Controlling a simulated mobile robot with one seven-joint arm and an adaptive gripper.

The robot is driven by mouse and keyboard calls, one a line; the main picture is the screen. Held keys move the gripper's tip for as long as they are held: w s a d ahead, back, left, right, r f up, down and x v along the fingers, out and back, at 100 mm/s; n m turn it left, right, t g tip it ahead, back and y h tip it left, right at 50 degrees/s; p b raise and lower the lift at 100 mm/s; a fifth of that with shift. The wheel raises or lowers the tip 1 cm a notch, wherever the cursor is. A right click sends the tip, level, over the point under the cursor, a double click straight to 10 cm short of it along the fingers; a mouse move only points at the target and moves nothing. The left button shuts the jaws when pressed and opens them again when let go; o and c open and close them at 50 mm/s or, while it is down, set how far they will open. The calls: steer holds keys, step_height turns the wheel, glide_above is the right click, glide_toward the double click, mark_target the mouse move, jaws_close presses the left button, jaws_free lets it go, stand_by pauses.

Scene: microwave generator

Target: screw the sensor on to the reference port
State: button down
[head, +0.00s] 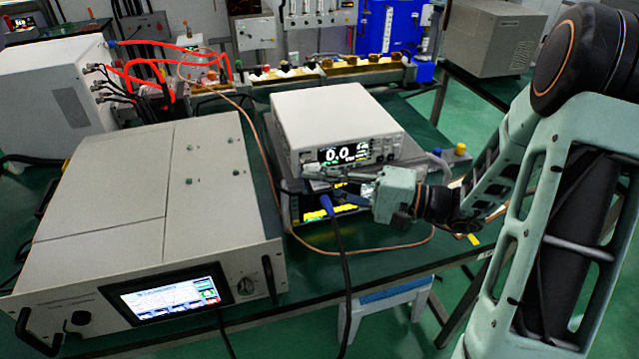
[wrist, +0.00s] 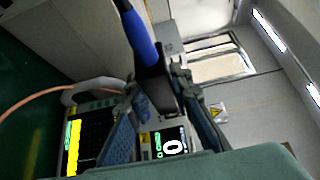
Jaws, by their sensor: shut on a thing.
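My gripper (head: 322,184) is at the front of the stacked instruments, under the display of the white meter (head: 335,108). It is shut on the sensor, a dark block with a blue cable sleeve. In the wrist view the sensor (wrist: 154,86) sits between the two fingers, and its blue sleeve (wrist: 137,35) runs up and away. In the head view the sleeve (head: 327,206) hangs below the fingers and a black cable drops from it. The fingers hide most of the sensor there. I cannot make out the reference port or whether the sensor touches it.
A lower instrument with a yellow-lit screen (head: 318,214) stands under the meter. A large grey generator (head: 110,230) fills the left of the bench. A copper-coloured cable (head: 262,160) loops around the instruments. A stool (head: 385,300) stands in front of the bench.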

steer(key=shift+w, duration=0.1)
steer(key=c, duration=1.7)
jaws_free()
steer(key=shift+o, duration=0.2)
steer(key=v, duration=1.2)
